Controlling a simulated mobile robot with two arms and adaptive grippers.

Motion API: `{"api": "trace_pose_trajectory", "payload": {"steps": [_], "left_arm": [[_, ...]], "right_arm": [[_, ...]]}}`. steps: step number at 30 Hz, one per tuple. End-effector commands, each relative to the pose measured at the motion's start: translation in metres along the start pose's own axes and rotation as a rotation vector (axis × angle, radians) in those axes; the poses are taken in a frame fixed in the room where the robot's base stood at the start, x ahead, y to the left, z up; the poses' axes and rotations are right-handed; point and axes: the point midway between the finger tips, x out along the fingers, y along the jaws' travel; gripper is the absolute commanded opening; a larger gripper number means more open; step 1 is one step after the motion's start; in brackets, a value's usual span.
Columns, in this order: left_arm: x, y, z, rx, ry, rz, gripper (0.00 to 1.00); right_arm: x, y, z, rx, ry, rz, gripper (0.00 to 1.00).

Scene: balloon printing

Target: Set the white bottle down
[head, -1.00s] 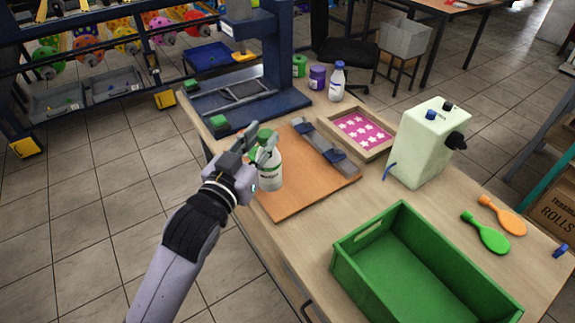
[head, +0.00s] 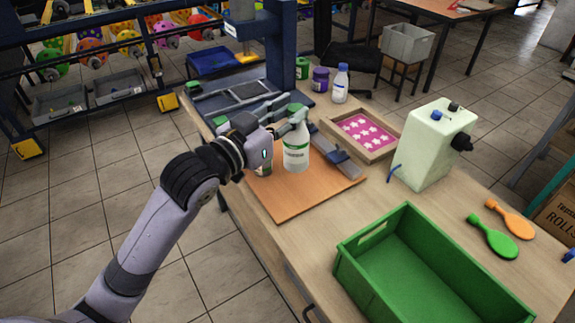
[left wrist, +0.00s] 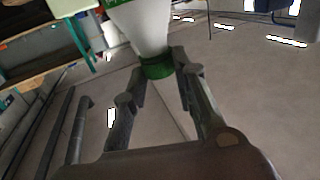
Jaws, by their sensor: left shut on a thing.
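The white bottle (head: 296,155) has a green neck and top and a printed label. It is upright, at the orange-brown board (head: 285,203) on the bench; I cannot tell whether its base touches the board. My left gripper (head: 291,117) comes in from the left and is shut on the bottle's green neck, hiding part of it. In the left wrist view the fingers (left wrist: 160,82) flank the green neck, with the white body (left wrist: 144,28) beyond. My right gripper is not in view.
A pale green machine (head: 428,148), green crate (head: 352,272), blue press (head: 285,55) and blue-capped bottle (head: 340,86) stand around.

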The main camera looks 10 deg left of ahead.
Motion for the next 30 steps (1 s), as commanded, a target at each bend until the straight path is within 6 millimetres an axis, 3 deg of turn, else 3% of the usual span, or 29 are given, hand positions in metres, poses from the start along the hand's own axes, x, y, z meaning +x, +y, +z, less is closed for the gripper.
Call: {"api": "trace_pose_trajectory", "payload": {"steps": [1, 3, 9, 14, 22, 30], "left_arm": [[0.0, 0.0, 0.018, -0.004, -0.005, 0.0, 0.0], [0.0, 0.0, 0.036, -0.002, -0.004, -0.001, 0.0], [0.0, 0.001, 0.075, 0.0, 0.0, -0.001, 0.0], [0.0, 0.001, 0.087, 0.001, 0.003, -0.001, 0.0], [0.0, 0.001, 0.124, 0.0, 0.001, 0.0, 0.0], [0.0, 0.001, 0.127, 0.002, 0.004, 0.0, 0.0]], "right_arm": [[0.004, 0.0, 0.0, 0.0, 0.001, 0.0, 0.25], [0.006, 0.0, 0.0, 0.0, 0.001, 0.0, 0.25], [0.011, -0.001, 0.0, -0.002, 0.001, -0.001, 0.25], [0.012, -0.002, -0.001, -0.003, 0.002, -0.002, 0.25], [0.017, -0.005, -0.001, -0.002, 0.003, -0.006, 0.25], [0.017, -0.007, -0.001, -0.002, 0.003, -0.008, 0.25]]}}
